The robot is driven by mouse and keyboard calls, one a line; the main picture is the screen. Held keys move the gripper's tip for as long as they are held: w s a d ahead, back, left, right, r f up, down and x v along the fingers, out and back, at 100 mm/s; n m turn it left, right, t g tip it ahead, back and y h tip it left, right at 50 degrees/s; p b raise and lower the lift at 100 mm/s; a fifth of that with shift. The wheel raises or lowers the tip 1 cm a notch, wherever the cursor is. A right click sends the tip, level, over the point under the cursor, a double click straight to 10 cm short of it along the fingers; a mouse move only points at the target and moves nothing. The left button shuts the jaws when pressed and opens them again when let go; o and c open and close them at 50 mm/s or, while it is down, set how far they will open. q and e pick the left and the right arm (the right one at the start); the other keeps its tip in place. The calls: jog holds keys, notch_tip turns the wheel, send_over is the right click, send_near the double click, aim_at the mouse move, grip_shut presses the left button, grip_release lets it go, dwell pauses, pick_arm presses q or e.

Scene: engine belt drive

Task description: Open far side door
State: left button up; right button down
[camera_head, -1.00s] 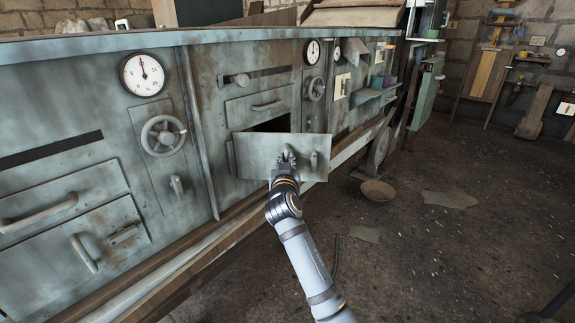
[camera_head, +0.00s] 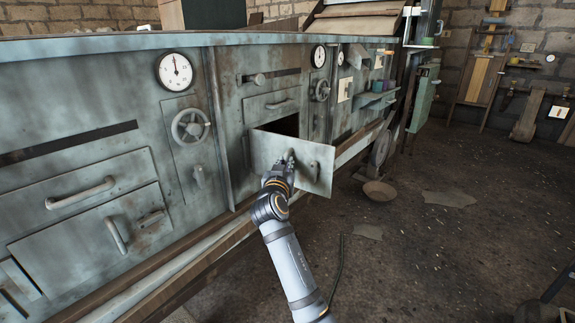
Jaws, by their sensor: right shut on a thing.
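The far side door (camera_head: 268,147) is a grey metal panel low on the machine's front. It stands swung partly outward, with a dark opening (camera_head: 287,126) showing above and behind it. A small latch-like fitting (camera_head: 314,170) is on its outer face near the right edge. My right gripper (camera_head: 289,160) is at the door's outer face, shut on the door handle, which is mostly hidden by the fingers. My left gripper is not in view.
A closed near door (camera_head: 90,230) with a handle is at the left. A handwheel (camera_head: 190,126) and a gauge (camera_head: 174,71) sit between the doors. A bowl (camera_head: 379,191) lies on the floor to the right. The floor beyond is mostly open.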

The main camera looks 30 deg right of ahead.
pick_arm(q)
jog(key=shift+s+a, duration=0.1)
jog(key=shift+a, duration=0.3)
pick_arm(e)
jog(key=shift+w+a+r, duration=0.2)
jog(key=shift+a+r, duration=0.1)
jog(key=shift+a, duration=0.4)
jog(key=c, duration=1.7)
grip_release()
jog(key=shift+c, duration=0.2)
jog(key=o, duration=0.4)
jog(key=shift+w+a+f, duration=0.25)
jog(key=shift+w+f, duration=0.1)
jog(key=shift+w, duration=0.1)
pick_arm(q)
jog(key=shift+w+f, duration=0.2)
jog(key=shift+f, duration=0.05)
pick_arm(e)
notch_tip(320, 180, up, 10)
jog(key=shift+s+d, duration=0.1)
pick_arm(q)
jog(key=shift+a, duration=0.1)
